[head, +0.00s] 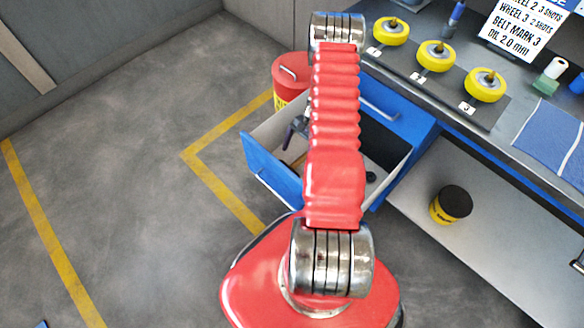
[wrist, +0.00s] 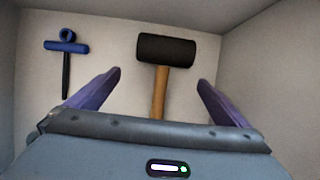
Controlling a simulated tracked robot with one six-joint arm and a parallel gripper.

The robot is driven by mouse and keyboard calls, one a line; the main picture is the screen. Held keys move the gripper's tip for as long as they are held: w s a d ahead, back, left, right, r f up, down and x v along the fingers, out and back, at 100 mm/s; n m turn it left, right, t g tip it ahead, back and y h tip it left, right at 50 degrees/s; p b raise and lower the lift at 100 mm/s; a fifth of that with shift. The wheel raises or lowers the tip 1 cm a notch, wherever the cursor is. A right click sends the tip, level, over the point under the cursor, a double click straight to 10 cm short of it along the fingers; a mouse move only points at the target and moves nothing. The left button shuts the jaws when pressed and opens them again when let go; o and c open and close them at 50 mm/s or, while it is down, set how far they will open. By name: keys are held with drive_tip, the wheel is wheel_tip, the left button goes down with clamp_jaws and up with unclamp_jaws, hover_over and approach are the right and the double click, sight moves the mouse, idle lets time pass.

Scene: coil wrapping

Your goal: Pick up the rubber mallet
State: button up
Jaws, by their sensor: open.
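The rubber mallet (wrist: 166,50) lies in a light-walled drawer in the wrist view, with a black cylindrical head across and a wooden handle pointing towards me. My gripper (wrist: 162,78) is open and empty. Its two purple fingers stand left and right of the mallet's handle, apart from it. The lower end of the handle is hidden behind my gripper's body. In the head view my red arm covers much of the open blue drawer (head: 270,170), and I cannot make out the mallet there for certain.
A blue-handled tool (wrist: 66,48) lies left of the mallet. The drawer walls (wrist: 262,50) stand close around. The workbench holds yellow wheels (head: 436,56), a sign (head: 520,30) and a blue cloth (head: 553,143). A red can (head: 291,78) stands behind the drawer. A dark-lidded tin (head: 451,204) stands on the lower shelf.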

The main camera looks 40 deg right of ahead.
sight(294, 165)
drive_tip(key=shift+a+f, duration=0.1)
drive_tip(key=shift+f, duration=0.1)
drive_tip(key=shift+w+x, duration=0.15)
drive_tip(key=shift+x, duration=1.1)
drive_tip(key=shift+w+x, duration=0.15)
drive_tip(key=shift+x, duration=1.1)
drive_tip(key=shift+c, duration=0.5)
drive_tip(key=c, duration=1.6)
drive_tip(key=shift+o, duration=0.2)
drive_tip(key=shift+r, duration=0.1)
wheel_tip(294, 165, up, 10)
